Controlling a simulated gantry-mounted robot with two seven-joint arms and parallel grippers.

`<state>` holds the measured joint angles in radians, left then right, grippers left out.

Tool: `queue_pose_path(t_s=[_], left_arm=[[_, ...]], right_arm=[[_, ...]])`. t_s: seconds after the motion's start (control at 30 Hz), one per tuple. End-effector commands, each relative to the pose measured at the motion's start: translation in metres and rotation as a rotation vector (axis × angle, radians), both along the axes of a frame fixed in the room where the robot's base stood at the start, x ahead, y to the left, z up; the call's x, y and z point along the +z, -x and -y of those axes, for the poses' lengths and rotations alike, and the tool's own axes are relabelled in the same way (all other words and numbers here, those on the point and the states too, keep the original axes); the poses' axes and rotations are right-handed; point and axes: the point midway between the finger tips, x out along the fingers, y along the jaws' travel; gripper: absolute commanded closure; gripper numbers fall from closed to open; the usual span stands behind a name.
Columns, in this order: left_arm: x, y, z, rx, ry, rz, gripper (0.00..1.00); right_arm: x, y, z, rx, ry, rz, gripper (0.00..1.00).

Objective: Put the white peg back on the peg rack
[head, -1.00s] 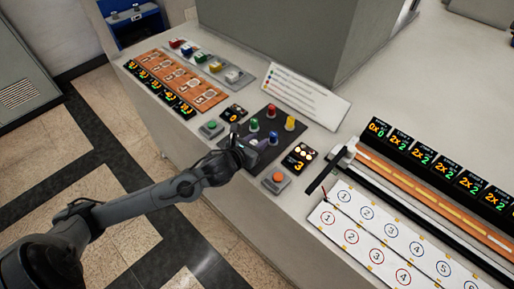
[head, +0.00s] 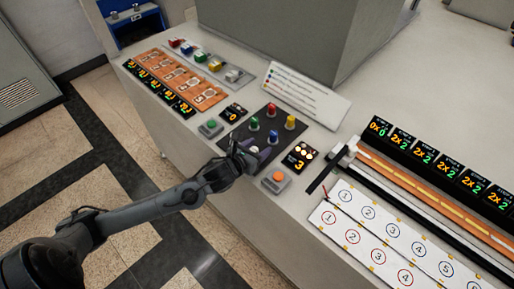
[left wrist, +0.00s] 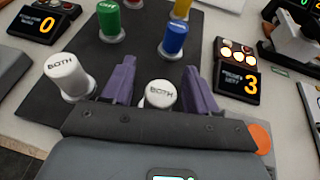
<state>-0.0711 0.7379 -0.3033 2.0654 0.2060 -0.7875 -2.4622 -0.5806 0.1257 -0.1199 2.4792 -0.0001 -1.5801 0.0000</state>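Two white pegs marked BOTH stand near the front of a dark board (left wrist: 80,25). One white peg (left wrist: 66,75) is left of my fingers in the left wrist view. The other white peg (left wrist: 160,94) shows between the purple fingers of my left gripper (left wrist: 159,88). These fingers are spread, with a small gap on each side of that peg. In the head view my left gripper (head: 243,158) is at the front edge of the dark board and hides part of it. Green, blue, red and yellow pegs (head: 290,122) stand farther back. My right gripper is not in view.
An orange button box (head: 275,181) and a display reading 3 (head: 299,156) are right of my gripper. A green button box (head: 210,128) is left. A sign (head: 305,92) lies behind the board. Numbered white panels (head: 400,250) are at the right.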

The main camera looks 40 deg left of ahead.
Motion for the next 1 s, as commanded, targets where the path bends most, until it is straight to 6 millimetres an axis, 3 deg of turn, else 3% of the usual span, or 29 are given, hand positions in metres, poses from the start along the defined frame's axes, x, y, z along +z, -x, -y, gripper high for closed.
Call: queue_pose_path(t_s=[0.27,0.37,0.8,1.0], left_arm=[[0.006,0.0,0.0,0.0,0.001,0.0,0.42],[0.007,0.009,0.001,-0.002,-0.001,0.0,0.42],[0.035,0.081,0.009,-0.003,-0.001,-0.002,0.42],[0.044,0.102,0.01,-0.001,0.001,-0.002,0.42]], right_arm=[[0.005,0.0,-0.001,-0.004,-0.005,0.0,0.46],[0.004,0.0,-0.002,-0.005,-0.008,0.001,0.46],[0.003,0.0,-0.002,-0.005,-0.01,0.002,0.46],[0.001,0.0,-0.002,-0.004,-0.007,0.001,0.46]])
